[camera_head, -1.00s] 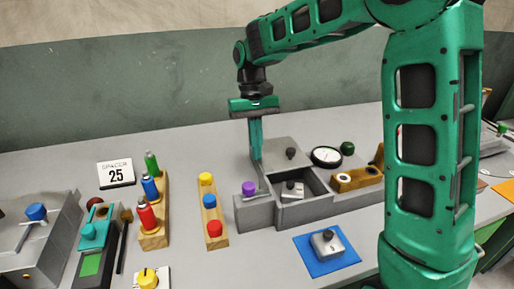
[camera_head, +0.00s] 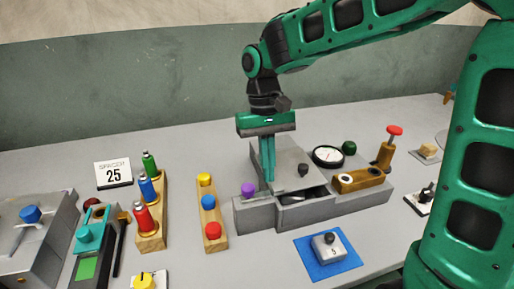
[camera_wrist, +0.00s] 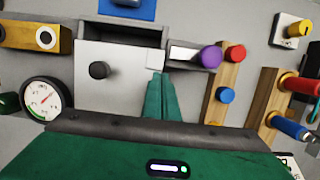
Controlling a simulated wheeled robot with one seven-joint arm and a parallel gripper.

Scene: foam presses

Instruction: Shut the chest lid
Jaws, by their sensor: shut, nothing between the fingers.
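The chest (camera_head: 310,212) is a low grey box on the table. Its flat grey lid (camera_head: 285,162), with a dark round knob (camera_head: 303,170), covers most of the opening. A narrow dark gap (camera_head: 318,190) shows at the front side. My gripper (camera_head: 268,178) is shut and points down at the lid's left side. In the wrist view the shut fingers (camera_wrist: 159,85) overlap the edge of the lid (camera_wrist: 115,88) beside the knob; I cannot tell whether they touch it. The weight inside the chest is mostly hidden.
A purple knob (camera_head: 248,189) stands on the grey block at the chest's left. A wooden block (camera_head: 358,180) and a dial gauge (camera_head: 327,156) are at its right. A weight (camera_head: 328,246) on a blue mat (camera_head: 345,264) lies in front. A rack with coloured knobs (camera_head: 212,236) stands left.

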